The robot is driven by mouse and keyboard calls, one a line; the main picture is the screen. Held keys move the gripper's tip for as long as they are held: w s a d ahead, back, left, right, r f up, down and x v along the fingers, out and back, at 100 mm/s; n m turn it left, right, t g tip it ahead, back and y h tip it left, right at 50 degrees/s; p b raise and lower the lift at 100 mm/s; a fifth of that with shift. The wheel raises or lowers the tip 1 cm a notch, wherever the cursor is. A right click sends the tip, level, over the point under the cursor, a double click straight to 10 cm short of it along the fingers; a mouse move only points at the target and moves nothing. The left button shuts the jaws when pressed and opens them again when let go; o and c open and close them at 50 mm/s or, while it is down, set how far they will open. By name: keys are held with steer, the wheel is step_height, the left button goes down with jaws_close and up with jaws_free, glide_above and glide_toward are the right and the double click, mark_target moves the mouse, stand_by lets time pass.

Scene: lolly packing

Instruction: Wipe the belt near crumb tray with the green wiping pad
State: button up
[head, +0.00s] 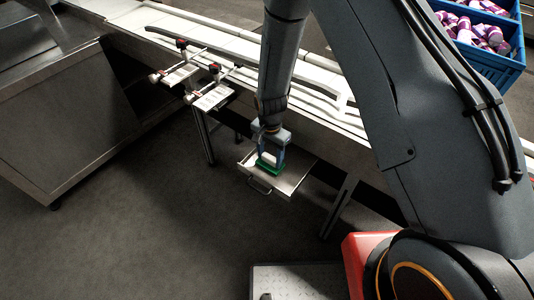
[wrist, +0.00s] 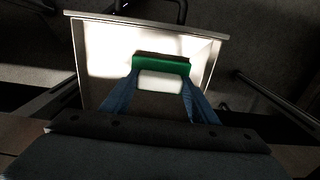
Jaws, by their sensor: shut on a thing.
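My gripper (head: 271,155) points down with its blue fingers shut on the green wiping pad (head: 267,168). In the wrist view the green pad (wrist: 162,63) sits between the two fingertips, with a pale block below it. The metal crumb tray (head: 293,184) lies directly under the pad, beside the belt; it also shows in the wrist view (wrist: 97,75). I cannot tell whether the pad touches the tray. The belt (head: 322,98) runs behind my gripper from the upper left to the right, partly hidden by my arm.
Two small clamp-like brackets (head: 212,95) stick out from the belt's near side. A steel cabinet (head: 70,115) stands at the left. A blue crate (head: 497,65) with purple-and-white items is at the upper right. Belt legs (head: 338,207) stand near the tray. Open floor lies in front.

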steer(key=shift+s+d+f, duration=0.1)
steer(key=shift+s+d, duration=0.35)
steer(key=shift+d, duration=0.05)
steer(key=shift+s+d+p, duration=0.7)
steer(key=shift+s+d, duration=0.15)
steer(key=shift+d, duration=0.15)
steer(key=shift+s+d, duration=0.1)
steer(key=shift+d, duration=0.1)
steer(key=shift+d, duration=0.1)
steer(key=shift+s+d+p, duration=0.5)
steer(key=shift+s+d, duration=0.25)
steer(key=shift+d, duration=0.25)
steer(key=shift+w+a+b, duration=0.4)
steer(key=shift+w+a, duration=0.55)
steer(key=shift+a, duration=0.25)
